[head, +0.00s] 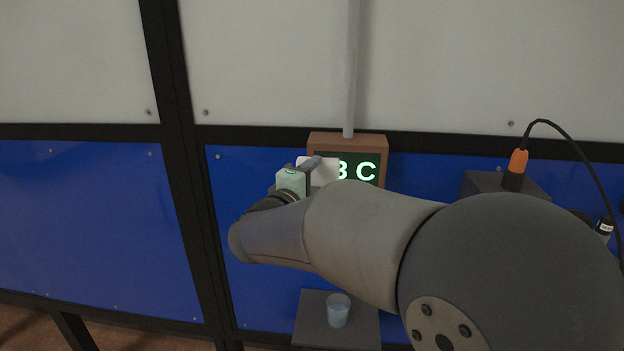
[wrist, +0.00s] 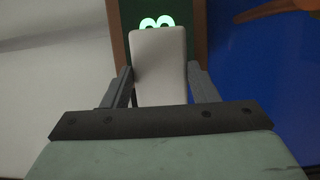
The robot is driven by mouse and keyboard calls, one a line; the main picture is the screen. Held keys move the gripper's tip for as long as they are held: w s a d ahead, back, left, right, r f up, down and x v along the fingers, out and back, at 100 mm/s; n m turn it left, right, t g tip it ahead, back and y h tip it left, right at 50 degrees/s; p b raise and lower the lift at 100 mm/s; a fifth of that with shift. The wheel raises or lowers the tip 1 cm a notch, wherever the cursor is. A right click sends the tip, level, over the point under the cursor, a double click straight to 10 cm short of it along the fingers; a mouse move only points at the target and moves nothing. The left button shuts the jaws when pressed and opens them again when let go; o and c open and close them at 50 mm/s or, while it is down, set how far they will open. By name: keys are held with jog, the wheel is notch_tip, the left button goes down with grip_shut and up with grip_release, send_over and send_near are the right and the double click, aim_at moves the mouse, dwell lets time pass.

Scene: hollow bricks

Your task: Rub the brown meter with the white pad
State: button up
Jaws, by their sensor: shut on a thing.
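The brown meter (head: 348,141) is mounted on the wall at the centre of the head view, with glowing green letters on a dark face. "C" and part of a "B" show there; the rest of its face is hidden by the pad and my arm. The white pad (head: 326,172) is held in front of the meter's left part. In the wrist view the pad (wrist: 159,62) stands between my gripper's (wrist: 162,88) two fingers, which are shut on it. The meter's dark face (wrist: 195,15) is behind it, with part of a letter above the pad. I cannot tell whether pad and meter touch.
A grey pipe (head: 350,70) runs up from the meter. A shelf (head: 310,318) below holds a cup (head: 338,310) of bluish liquid. At the right, an orange and black plug (head: 516,168) with a black cable (head: 585,150) stands at a dark box (head: 482,183). The blue wall panel at left is clear.

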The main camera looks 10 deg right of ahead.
aim_at(332, 175)
jog(key=shift+d, duration=0.1)
jog(key=shift+s+d+p, duration=0.25)
jog(key=shift+d, duration=0.35)
jog(key=shift+s+d+p, duration=0.25)
jog(key=shift+d, duration=0.35)
jog(key=shift+s+d+p, duration=0.25)
jog(key=shift+d, duration=0.35)
jog(key=shift+r, duration=0.1)
jog(key=shift+w+p, duration=0.15)
jog(key=shift+p, duration=0.25)
jog(key=shift+a, duration=0.1)
jog(key=shift+w+a+p, duration=0.1)
jog(key=shift+a+p, duration=0.15)
jog(key=shift+p, duration=0.05)
jog(key=shift+w+a+p, duration=0.3)
jog(key=shift+a+p, duration=0.1)
jog(key=shift+a, duration=0.35)
jog(key=shift+w+a+p, duration=0.3)
jog(key=shift+a+p, duration=0.1)
jog(key=shift+a, duration=0.35)
